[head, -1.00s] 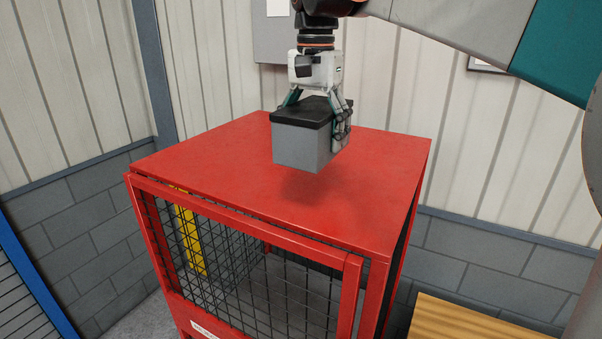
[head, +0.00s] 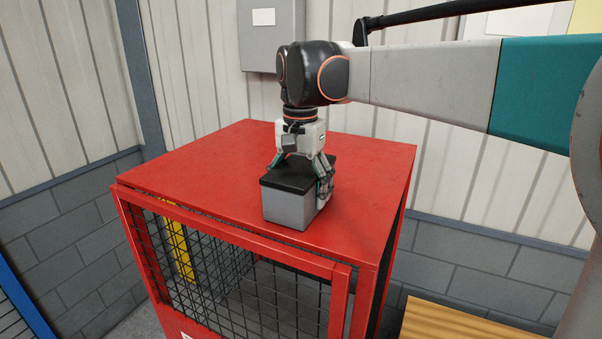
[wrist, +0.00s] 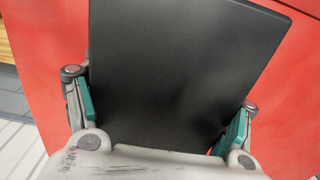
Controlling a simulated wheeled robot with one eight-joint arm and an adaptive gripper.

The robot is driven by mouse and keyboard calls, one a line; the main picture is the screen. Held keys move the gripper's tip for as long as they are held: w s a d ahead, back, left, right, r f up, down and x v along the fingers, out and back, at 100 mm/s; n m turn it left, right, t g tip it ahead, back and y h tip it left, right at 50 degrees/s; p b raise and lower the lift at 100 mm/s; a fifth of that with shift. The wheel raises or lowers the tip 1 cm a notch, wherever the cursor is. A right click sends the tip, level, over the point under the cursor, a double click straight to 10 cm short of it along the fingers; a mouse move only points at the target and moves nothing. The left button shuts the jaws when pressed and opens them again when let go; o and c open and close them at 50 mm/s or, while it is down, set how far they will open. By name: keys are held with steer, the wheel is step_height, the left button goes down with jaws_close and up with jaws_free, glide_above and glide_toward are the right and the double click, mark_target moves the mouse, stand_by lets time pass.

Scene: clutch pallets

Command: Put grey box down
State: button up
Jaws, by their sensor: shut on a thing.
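The grey box (head: 291,208) with a black lid is low over the red cage top (head: 200,165), near its front edge. Its underside looks at or very close to the red surface; I cannot tell for certain that it touches. My gripper (head: 301,178) is shut on the box from above, with fingers on both sides. In the wrist view the black lid (wrist: 180,70) fills the middle between the green finger pads, with the red surface around it. The far side of the box is hidden.
The red cage has black mesh sides and a yellow item (head: 180,250) inside. A grey wall cabinet (head: 270,35) hangs behind. A wooden pallet or board (head: 450,320) lies at lower right. The red top is otherwise clear, with free room to the left and behind.

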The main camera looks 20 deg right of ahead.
steer(key=shift+f, duration=0.15)
steer(key=o, duration=1.4)
step_height(320, 180, up, 12)
steer(key=shift+r+b, duration=0.2)
steer(key=shift+b, duration=0.45)
